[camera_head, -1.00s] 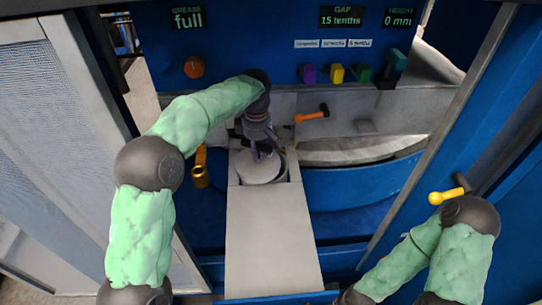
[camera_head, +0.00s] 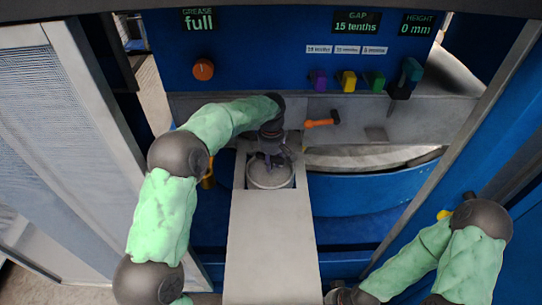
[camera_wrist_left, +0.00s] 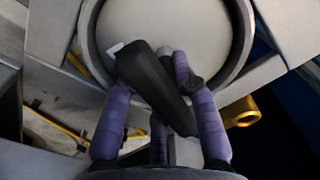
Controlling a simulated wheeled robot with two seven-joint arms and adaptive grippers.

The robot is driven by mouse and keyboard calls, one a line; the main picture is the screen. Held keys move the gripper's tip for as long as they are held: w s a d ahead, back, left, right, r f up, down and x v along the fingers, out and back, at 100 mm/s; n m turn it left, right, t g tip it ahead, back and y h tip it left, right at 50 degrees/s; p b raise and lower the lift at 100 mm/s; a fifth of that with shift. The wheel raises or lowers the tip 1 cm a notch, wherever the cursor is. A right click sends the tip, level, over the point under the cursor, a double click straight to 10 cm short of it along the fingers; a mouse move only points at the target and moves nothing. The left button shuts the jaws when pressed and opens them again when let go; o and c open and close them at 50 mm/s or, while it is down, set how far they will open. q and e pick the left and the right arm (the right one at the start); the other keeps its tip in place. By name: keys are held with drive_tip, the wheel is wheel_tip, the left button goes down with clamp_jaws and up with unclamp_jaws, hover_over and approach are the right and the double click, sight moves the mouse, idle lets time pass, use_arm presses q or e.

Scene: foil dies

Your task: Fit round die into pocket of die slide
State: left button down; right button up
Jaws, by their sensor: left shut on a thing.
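The round die (camera_head: 268,176) is a pale grey disc at the pocket in the far end of the die slide (camera_head: 270,245), a long flat grey plate. In the left wrist view the die (camera_wrist_left: 165,22) lies inside a dark round rim and looks roughly centred; I cannot tell if it is fully seated. My left gripper (camera_head: 272,161) is above the disc, shut on a small grip at its middle.
An orange-handled hammer (camera_head: 321,122) lies on the grey ledge behind the slide. Colored levers (camera_head: 347,80) and an orange knob (camera_head: 203,69) are on the blue panel. A mesh door (camera_head: 50,130) stands at left.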

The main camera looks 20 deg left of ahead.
use_arm(q)
drive_tip(key=shift+w+f, duration=0.1)
drive_tip(key=shift+f, duration=1)
drive_tip(key=shift+f, duration=0.15)
drive_tip(key=c, duration=1)
unclamp_jaws()
drive_tip(key=shift+f, duration=0.1)
wheel_tip(320, 180, up, 12)
drive_tip(key=shift+r, duration=0.1)
